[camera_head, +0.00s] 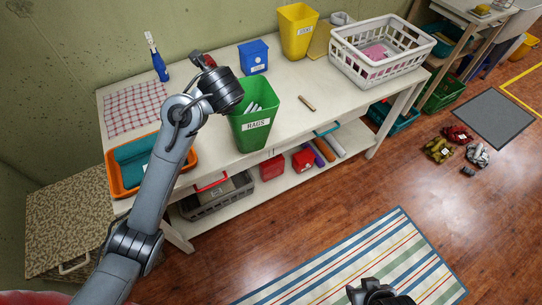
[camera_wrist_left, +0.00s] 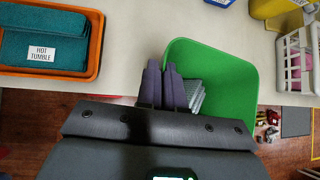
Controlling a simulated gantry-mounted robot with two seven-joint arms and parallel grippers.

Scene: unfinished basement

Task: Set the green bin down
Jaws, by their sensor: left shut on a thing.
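The green bin (camera_head: 247,136), labelled RAGS, is upright at the front edge of the white table (camera_head: 282,121). I cannot tell whether its base touches the table. Grey-white cloths (camera_wrist_left: 196,92) lie inside it. My left gripper (camera_wrist_left: 161,84) is shut on the bin's left rim in the wrist view; in the head view the wrist hides this grip. A black part, seemingly my right gripper (camera_head: 374,292), shows at the bottom edge over the striped rug, and its jaws cannot be made out.
An orange tray with teal towels (camera_head: 134,163) is left of the bin, near a checked cloth (camera_head: 135,107). Behind stand a blue bin (camera_head: 254,59) and a yellow bin (camera_head: 297,34). A white basket (camera_head: 381,52) and a wooden peg-like piece (camera_head: 307,103) are to the right.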

